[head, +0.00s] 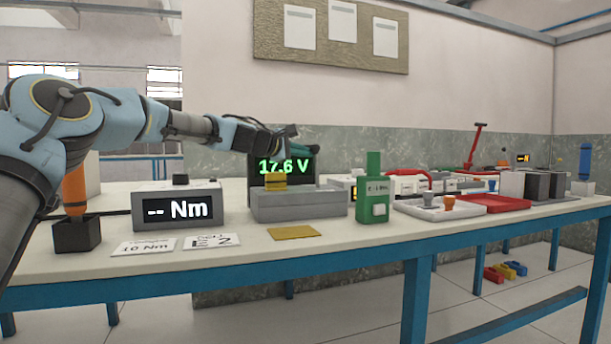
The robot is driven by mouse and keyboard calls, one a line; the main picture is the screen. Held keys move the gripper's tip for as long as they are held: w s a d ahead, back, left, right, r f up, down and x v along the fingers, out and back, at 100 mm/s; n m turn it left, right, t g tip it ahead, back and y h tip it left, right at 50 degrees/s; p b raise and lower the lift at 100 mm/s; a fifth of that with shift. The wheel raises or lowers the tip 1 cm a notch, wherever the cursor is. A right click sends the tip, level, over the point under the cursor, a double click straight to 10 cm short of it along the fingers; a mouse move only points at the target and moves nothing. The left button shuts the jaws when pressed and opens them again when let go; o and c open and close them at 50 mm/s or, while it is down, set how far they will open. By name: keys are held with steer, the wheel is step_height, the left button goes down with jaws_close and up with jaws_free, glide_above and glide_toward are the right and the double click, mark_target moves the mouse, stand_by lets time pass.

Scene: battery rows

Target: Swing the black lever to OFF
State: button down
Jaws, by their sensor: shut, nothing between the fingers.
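My arm reaches in from the left, and my gripper (303,147) is above the bench, in front of or just over the top of the green 17.6 V display (284,168). It is small and dark in the head view; it is shut and holds nothing. I cannot make out a black lever or an OFF mark. A red handle (475,146) stands tilted up farther right, well apart from my gripper.
On the bench (345,238) are an Nm meter (179,210), a grey block with a yellow piece (298,205), a green tester (374,190), white and red trays (494,204), and an orange driver (74,190) in a black holder. The front edge is mostly clear.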

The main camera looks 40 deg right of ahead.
steer(key=s+b, duration=0.1)
steer(key=b, duration=0.2)
steer(key=m+h+b, duration=0.1)
steer(key=b, duration=0.2)
steer(key=s+a+m+b, duration=0.1)
steer(key=b, duration=0.2)
steer(key=shift+s+f+t+h+b, duration=0.3)
steer(key=shift+s+f, duration=0.05)
steer(key=s+m+b, duration=0.1)
steer(key=b, duration=0.2)
steer(key=s+a+m+h+b, duration=0.1)
steer(key=m+b, duration=0.1)
steer(key=b, duration=0.2)
steer(key=shift+s+h+b, duration=0.2)
steer(key=shift+h+b, duration=0.1)
steer(key=shift+s+a+r+b, duration=0.1)
steer(key=shift+s+a+b, duration=0.1)
steer(key=shift+s+b, duration=0.55)
steer(key=shift+s+a+b, duration=0.3)
steer(key=shift+s+b, duration=0.15)
steer(key=shift+b, duration=0.55)
steer(key=shift+f, duration=0.2)
